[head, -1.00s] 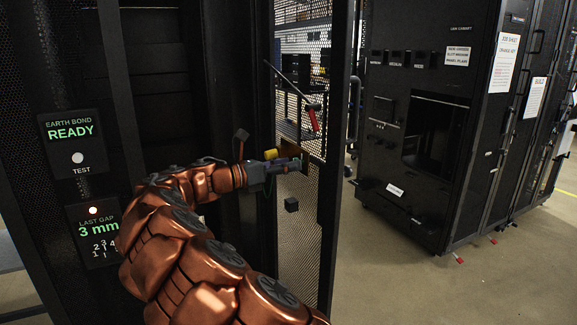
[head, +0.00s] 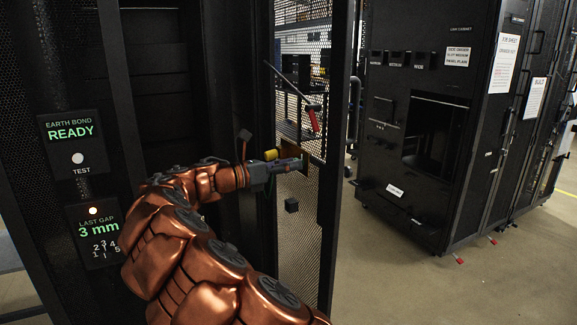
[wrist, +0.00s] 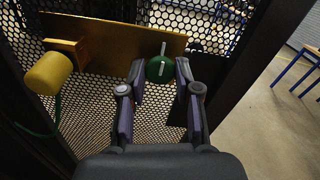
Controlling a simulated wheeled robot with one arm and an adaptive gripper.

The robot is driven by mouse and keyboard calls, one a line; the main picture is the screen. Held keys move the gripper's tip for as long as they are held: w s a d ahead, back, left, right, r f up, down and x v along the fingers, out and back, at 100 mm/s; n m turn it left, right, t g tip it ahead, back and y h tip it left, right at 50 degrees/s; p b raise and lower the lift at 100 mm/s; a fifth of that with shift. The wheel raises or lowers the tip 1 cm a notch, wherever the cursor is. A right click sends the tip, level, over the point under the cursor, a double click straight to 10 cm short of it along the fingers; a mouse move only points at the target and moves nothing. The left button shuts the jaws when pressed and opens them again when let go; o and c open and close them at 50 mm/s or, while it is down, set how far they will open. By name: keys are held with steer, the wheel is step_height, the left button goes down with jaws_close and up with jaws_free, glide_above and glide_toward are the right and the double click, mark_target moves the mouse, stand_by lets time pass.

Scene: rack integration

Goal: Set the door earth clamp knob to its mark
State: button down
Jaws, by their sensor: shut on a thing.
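The clamp knob (wrist: 157,70) is round and dark green with a white line, which stands nearly upright in the wrist view. It sits at the right part of a brass plate (wrist: 110,42) on the perforated door (head: 300,225). My gripper (wrist: 160,76) is shut on the knob, one fingertip at each side. In the head view my gripper (head: 298,164) reaches the plate and hides the knob. A yellow cylinder (wrist: 48,73) with a green cable stands out at the plate's left. I cannot make out a setting mark beside the knob.
A panel on the left reads "EARTH BOND READY" (head: 70,132) above a white TEST button (head: 77,158). A display below reads "LAST GAP 3 mm" (head: 96,228). A black cabinet (head: 415,150) stands to the right across clear floor.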

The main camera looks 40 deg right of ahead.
steer(key=shift+m, duration=0.4)
steer(key=m+b, duration=2)
steer(key=m, duration=1.3)
steer(key=shift+f, duration=0.2)
steer(key=shift+r, duration=0.1)
